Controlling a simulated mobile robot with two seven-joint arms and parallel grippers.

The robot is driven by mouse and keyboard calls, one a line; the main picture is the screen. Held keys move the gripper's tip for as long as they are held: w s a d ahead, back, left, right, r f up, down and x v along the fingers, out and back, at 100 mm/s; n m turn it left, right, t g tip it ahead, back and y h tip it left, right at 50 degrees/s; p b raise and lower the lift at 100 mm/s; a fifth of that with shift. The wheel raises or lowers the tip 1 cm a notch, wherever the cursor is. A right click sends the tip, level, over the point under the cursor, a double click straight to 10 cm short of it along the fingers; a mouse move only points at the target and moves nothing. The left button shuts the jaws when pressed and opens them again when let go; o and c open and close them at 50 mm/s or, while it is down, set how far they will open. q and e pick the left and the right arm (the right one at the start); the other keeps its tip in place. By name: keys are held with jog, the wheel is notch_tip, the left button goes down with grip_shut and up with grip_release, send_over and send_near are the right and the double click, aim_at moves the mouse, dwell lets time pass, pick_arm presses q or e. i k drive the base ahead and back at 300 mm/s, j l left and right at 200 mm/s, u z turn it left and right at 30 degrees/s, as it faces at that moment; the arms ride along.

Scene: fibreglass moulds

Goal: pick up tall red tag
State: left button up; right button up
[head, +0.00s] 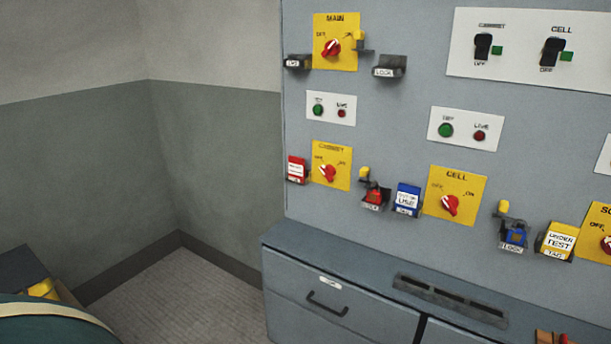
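A red tag (297,170) with a white label stands upright in a small dark holder on the grey panel, left of the yellow cabinet switch plate (343,155). Its lower part is hidden by the holder. A blue tag (408,197) and a yellow tag (558,240) sit in similar holders further right. A red padlock (374,195) rests in a lock holder between the cabinet and cell plates. Neither of my grippers is in view.
A grey cabinet with drawers (325,290) juts out below the panel, with a dark slotted strip (450,300) on top. A blue padlock (515,235) hangs at the right. Yellow items (43,288) lie at the lower left. The floor (185,300) left of the cabinet is clear.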

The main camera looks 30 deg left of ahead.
aim_at(296, 164)
jog(key=i+j, duration=0.2)
jog(key=j, duration=0.15)
jog(key=i+j+z, duration=0.15)
jog(key=i+j, duration=0.3)
jog(key=j, duration=0.25)
jog(key=i+j+z, duration=0.1)
jog(key=j, duration=0.3)
jog(key=i, duration=0.1)
